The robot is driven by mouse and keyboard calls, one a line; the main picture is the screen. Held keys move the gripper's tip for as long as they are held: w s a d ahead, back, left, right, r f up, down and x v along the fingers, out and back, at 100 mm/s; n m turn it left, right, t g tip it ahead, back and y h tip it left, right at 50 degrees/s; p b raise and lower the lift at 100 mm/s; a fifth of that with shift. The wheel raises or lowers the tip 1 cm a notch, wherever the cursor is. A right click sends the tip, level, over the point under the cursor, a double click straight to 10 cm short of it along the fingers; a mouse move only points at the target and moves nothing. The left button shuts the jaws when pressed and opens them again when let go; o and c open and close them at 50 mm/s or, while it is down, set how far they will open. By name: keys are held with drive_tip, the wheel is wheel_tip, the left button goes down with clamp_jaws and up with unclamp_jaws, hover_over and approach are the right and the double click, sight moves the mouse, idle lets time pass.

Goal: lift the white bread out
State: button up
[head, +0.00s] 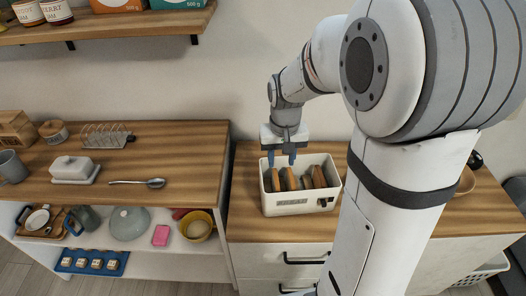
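I cannot tell which one is the white bread. My gripper (282,161) points down over the left part of the bin. No slice is visibly held. The slices' lower parts are hidden by the bin wall.
My arm covers the counter right of the bin; a wooden bowl (465,181) shows behind it. A shelf (110,24) with jars hangs above.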

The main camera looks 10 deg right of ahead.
hover_over(276, 177)
drive_tip(key=shift+g, duration=0.3)
drive_tip(key=f, duration=0.4)
drive_tip(key=shift+d+f, duration=0.2)
drive_tip(key=shift+d, duration=0.1)
drive_tip(key=f, duration=0.7)
drive_tip(key=shift+a+f, duration=0.25)
drive_tip(key=shift+f, duration=0.05)
clamp_jaws()
drive_tip(key=shift+r, duration=0.1)
